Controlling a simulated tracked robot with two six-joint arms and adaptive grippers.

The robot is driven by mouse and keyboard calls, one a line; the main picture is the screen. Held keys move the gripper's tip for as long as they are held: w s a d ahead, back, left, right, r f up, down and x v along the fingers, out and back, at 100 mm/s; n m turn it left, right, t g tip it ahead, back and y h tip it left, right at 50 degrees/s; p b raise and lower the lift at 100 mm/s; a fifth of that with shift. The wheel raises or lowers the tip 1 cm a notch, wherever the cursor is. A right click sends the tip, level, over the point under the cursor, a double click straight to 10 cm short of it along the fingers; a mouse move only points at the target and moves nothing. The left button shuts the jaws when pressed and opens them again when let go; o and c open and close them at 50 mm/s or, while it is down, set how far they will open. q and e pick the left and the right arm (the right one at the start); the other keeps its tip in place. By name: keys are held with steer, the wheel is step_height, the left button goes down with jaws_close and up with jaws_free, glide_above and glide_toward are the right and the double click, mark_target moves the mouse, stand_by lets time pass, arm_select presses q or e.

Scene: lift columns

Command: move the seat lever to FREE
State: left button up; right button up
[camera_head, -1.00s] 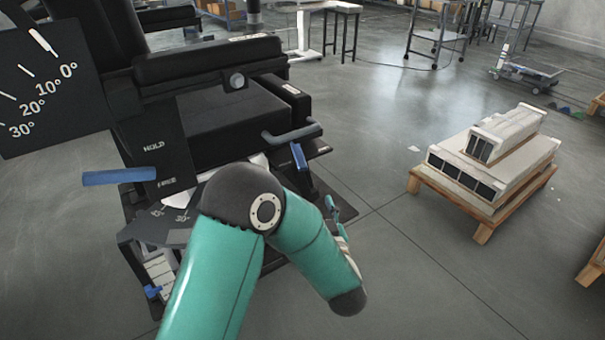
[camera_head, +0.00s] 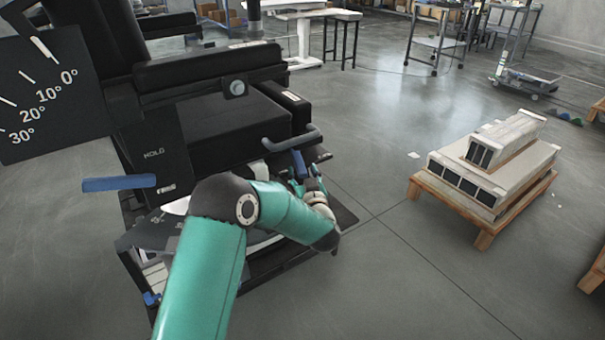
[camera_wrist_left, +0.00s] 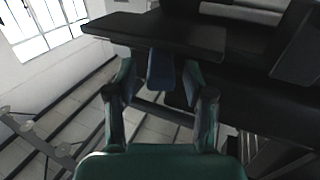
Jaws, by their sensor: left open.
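A black seat (camera_head: 215,125) stands at the left of the head view. A dark plate on its side reads HOLD (camera_head: 153,153), with a smaller, hard-to-read word below. A blue bar (camera_head: 118,183) lies nearly level beside that lower word. A second blue lever (camera_head: 299,163) hangs under the grey armrest-like handle at the seat's right. My left gripper (camera_head: 308,182) is just below and beside this second lever. In the left wrist view the open fingers (camera_wrist_left: 160,92) stand either side of a dark blue piece (camera_wrist_left: 160,70); contact cannot be told. My right gripper is out of view.
A dark angle scale (camera_head: 50,90) stands at the upper left. A pallet with stacked pale blocks (camera_head: 490,165) is on the floor at right. Tables and a cart (camera_head: 437,42) are at the back. The floor between seat and pallet is clear.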

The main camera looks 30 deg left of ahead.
arm_select(q)
jaws_close()
stand_by(0.3)
steer(key=shift+a, duration=0.1)
steer(key=shift+g, duration=0.3)
